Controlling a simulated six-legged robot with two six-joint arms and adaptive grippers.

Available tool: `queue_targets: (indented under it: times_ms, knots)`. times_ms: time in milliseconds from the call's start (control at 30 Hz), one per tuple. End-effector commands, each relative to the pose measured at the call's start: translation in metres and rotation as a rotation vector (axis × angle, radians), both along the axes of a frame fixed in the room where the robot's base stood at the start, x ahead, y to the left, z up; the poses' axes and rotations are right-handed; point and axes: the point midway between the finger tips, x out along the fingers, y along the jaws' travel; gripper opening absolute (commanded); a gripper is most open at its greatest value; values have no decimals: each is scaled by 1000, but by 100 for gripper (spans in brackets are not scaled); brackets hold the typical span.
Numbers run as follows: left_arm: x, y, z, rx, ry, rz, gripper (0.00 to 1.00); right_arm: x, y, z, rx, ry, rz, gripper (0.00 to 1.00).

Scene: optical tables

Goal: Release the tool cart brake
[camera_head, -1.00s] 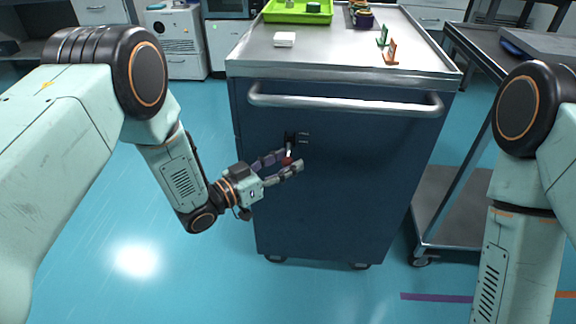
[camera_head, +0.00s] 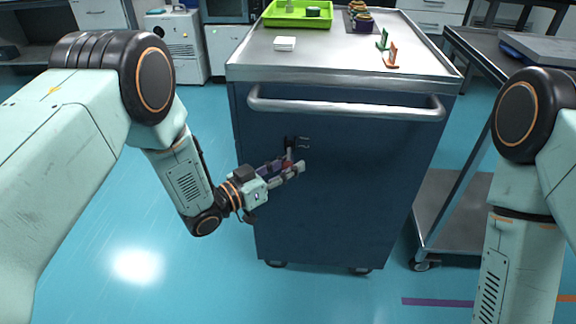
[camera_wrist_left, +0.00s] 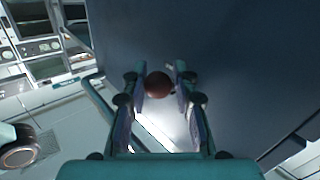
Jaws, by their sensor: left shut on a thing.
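The tool cart (camera_head: 345,190) is a dark blue cabinet with a steel top and a front handle bar. Its brake lever (camera_head: 290,154) hangs below a small dark bracket (camera_head: 298,142) on the upper left of the front panel. The lever ends in a dark red ball knob, which shows between the fingers in the left wrist view (camera_wrist_left: 158,84). My left gripper (camera_head: 292,166) is shut on this knob, close to the panel, and partly hides it in the head view. My right arm stands at the right; its gripper is out of the picture.
The handle bar (camera_head: 345,106) crosses the cart's front above my left gripper. A green tray (camera_head: 297,20), a white block (camera_head: 285,44) and small parts lie on the cart top. A grey metal cart (camera_head: 450,205) stands close at the right. The floor in front is clear.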

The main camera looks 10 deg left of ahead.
Motion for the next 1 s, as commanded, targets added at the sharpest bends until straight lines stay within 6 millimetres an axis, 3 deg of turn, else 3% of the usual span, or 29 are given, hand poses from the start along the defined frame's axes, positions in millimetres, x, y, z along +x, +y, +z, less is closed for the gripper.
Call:
queue_targets:
  times_ms: [367, 1000]
  knots:
    - [-2, -1, 8, 1, 53, -7, 0, 0, 0, 17, 0, 0, 0, 34]
    - [-5, -1, 31, -1, 432, -7, 0, 0, 0, 95, 0, 0, 0, 34]
